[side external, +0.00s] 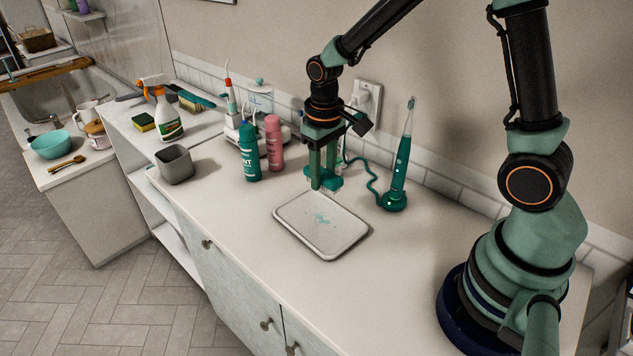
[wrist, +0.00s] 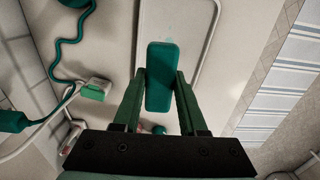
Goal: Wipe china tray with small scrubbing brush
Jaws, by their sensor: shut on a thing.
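The china tray (side external: 290,212) is a pale, rounded rectangle lying flat on the counter, with a blue-green smear in its middle. My gripper (side external: 322,172) is above the tray's far edge, pointing down. It is shut on the small scrubbing brush (side external: 331,183), a green block with pale bristles facing down. In the wrist view the brush (wrist: 160,75) sits between my two green fingers, and part of the tray (wrist: 205,50) shows beyond it. I cannot tell whether the bristles touch the tray.
A green electric toothbrush (side external: 400,170) stands right of the tray, its coiled cord running to the wall outlet. Teal (side external: 249,152) and pink (side external: 274,143) bottles stand behind left. A grey cup (side external: 175,164) and spray bottle (side external: 166,115) are further left. Counter in front of the tray is clear.

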